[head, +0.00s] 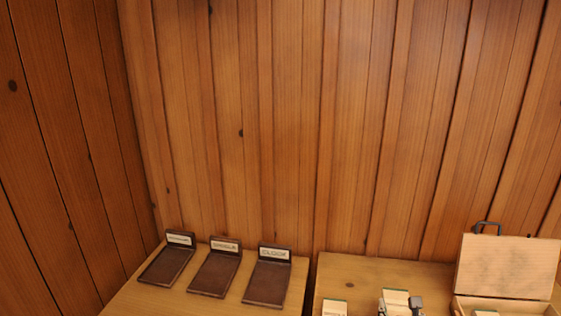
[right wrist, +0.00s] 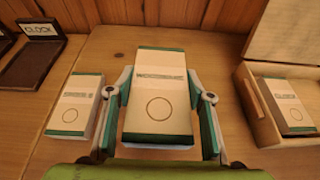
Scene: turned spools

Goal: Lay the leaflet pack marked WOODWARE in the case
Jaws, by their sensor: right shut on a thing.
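The leaflet pack (right wrist: 158,95) between my right fingers is cream with green ends and a ring mark. Its blurred label seems to read WOODWARE. My right gripper (right wrist: 165,98) is shut on its sides. In the head view, this pack (head: 396,296) and the right gripper (head: 400,303) show at the bottom edge, left of the case. The open case (head: 508,265) is pale wood with its lid raised and a dark handle. In the right wrist view, the case (right wrist: 259,112) holds another pack (right wrist: 287,102), its label blurred. My left gripper is out of view.
Another similar pack (right wrist: 76,104) lies on the table (right wrist: 115,45) left of the held one; it also shows in the head view (head: 335,308). Three dark trays with label plates stand at the left, the rightmost (head: 268,290) marked CLOCK. A wooden wall (head: 290,130) rises behind.

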